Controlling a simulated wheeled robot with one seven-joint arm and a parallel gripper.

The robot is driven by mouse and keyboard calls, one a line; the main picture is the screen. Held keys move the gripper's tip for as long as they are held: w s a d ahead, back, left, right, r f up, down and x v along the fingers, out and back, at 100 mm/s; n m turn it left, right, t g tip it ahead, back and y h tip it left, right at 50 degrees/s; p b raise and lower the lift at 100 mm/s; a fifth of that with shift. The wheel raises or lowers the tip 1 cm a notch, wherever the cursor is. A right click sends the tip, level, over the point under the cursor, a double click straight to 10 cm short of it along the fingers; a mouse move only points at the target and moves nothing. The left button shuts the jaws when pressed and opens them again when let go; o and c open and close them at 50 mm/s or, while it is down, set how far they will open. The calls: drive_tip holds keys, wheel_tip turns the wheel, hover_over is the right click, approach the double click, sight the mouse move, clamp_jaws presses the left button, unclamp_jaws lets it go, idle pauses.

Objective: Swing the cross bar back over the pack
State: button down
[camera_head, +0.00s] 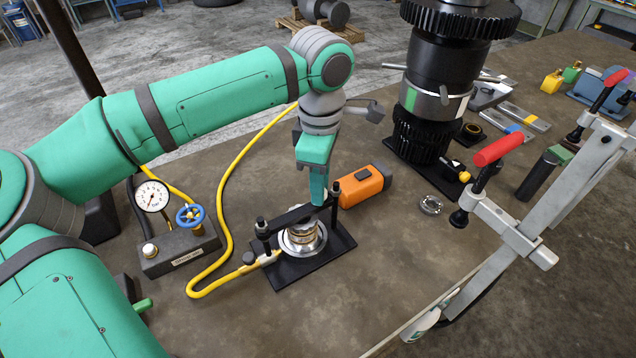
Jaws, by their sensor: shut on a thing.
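The black cross bar (291,217) runs from the left post (262,229) toward the right post (335,190) of a black base plate (318,268). The pack (302,238) is a round brass and silver stack on that plate. The bar passes across the pack's rear part in this view; I cannot tell whether it touches the pack. My gripper (319,199) points down and is shut on the cross bar near its right end, beside the right post. The fingers hide that end of the bar.
A yellow hose (221,225) joins the fixture to a gauge box (180,247) on the left. An orange block (362,187) lies close right of my gripper. A tall black gear shaft (437,90) stands behind. Red-handled clamps (499,149) stand at right.

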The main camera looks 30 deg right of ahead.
drive_tip(key=c, duration=1.5)
unclamp_jaws()
drive_tip(key=shift+s, duration=0.1)
drive_tip(key=shift+r, duration=0.1)
wheel_tip(320, 180, up, 11)
drive_tip(key=shift+f, duration=0.2)
